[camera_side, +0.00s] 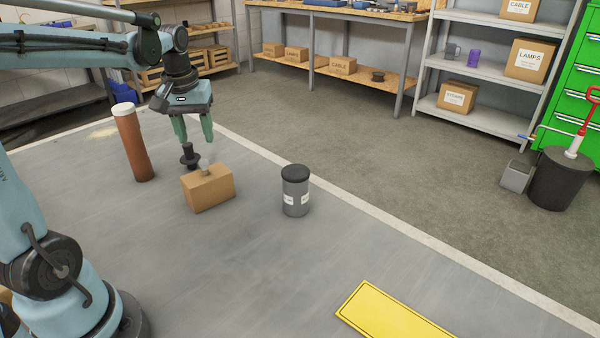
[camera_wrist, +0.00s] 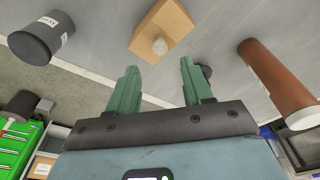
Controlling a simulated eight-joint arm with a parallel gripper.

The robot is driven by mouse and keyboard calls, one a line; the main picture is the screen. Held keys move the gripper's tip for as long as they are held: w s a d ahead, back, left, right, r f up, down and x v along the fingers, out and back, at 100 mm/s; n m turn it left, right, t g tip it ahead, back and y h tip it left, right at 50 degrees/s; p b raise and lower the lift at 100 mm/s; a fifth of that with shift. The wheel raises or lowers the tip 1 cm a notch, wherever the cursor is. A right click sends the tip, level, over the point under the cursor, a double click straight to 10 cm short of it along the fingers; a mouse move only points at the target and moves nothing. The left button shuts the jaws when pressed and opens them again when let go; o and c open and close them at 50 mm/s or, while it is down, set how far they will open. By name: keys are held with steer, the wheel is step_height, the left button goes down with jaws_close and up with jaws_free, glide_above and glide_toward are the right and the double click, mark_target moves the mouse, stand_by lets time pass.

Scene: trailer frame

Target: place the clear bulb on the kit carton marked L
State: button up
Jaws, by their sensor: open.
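A small brown carton (camera_side: 208,190) sits on the grey bench top. No letter can be read on the faces I see. The clear bulb (camera_side: 206,167) appears to rest on top of the carton. In the wrist view the bulb (camera_wrist: 159,46) shows pale against the carton (camera_wrist: 165,20), at its edge nearest my gripper. My gripper (camera_side: 194,130) points down with its green fingers apart and empty, above and slightly behind the bulb. In the wrist view the gap between the fingers (camera_wrist: 158,68) holds nothing, and the bulb appears just beyond it.
A dark spool-like piece (camera_side: 190,156) stands just behind the carton. A tall reddish-brown cylinder (camera_side: 133,145) with a pale top is to its left. A grey canister (camera_side: 295,192) with a black lid stands right. A yellow plate (camera_side: 390,314) lies at front; the middle bench is clear.

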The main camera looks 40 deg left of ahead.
steer(key=s+d+f+m+t, duration=0.1)
steer(key=d+m+t, duration=0.1)
steer(key=d, duration=0.4)
steer(key=s+d+f+m+t, duration=0.1)
steer(key=d+m+t, duration=0.1)
steer(key=d+m, duration=0.2)
steer(key=s+d+f+m+t+h, duration=0.1)
steer(key=s+d+m, duration=0.1)
steer(key=d, duration=0.6)
steer(key=shift+m+t, duration=0.4)
steer(key=shift+m, duration=0.1)
